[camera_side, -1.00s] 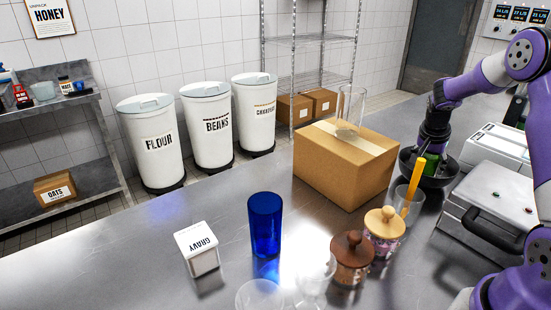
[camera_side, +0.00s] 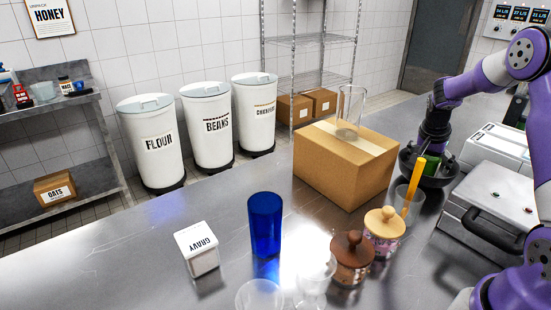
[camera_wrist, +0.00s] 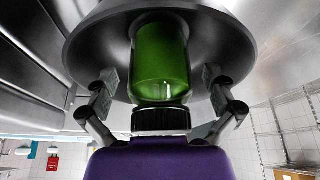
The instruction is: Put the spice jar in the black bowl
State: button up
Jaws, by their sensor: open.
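The spice jar is a green jar with a black cap. In the wrist view the jar (camera_wrist: 162,62) is inside the dark round bowl (camera_wrist: 235,50), its cap towards my wrist. My gripper (camera_wrist: 160,76) is open, with one finger on each side of the jar and a gap on both sides. In the side view the black bowl (camera_side: 408,158) stands on the counter right of the cardboard box. A bit of the green jar (camera_side: 453,166) shows in it, below my gripper (camera_side: 436,152). The rest of the jar is hidden there.
A large cardboard box (camera_side: 345,165) with a clear glass (camera_side: 350,105) on top stands left of the bowl. A cup with an orange stick (camera_side: 413,190) and lidded jars (camera_side: 384,230) stand in front. A metal appliance (camera_side: 490,200) is close on the right.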

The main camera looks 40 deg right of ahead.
jog(key=w+v, duration=0.1)
jog(key=v, duration=1)
jog(key=s+a+r+n+t+y, duration=0.1)
jog(key=a+r+n+t, duration=0.35)
jog(key=a, duration=0.75)
jog(key=s+a+n+y, duration=0.1)
jog(key=s+a+n, duration=0.2)
jog(key=a+n, duration=0.3)
jog(key=s+a+n+y, duration=0.2)
jog(key=s+a+n, duration=0.2)
jog(key=a, duration=0.4)
jog(key=shift+s+a+f+n+y, duration=0.3)
jog(key=shift+a+f+n, duration=0.1)
jog(key=shift+n, duration=0.45)
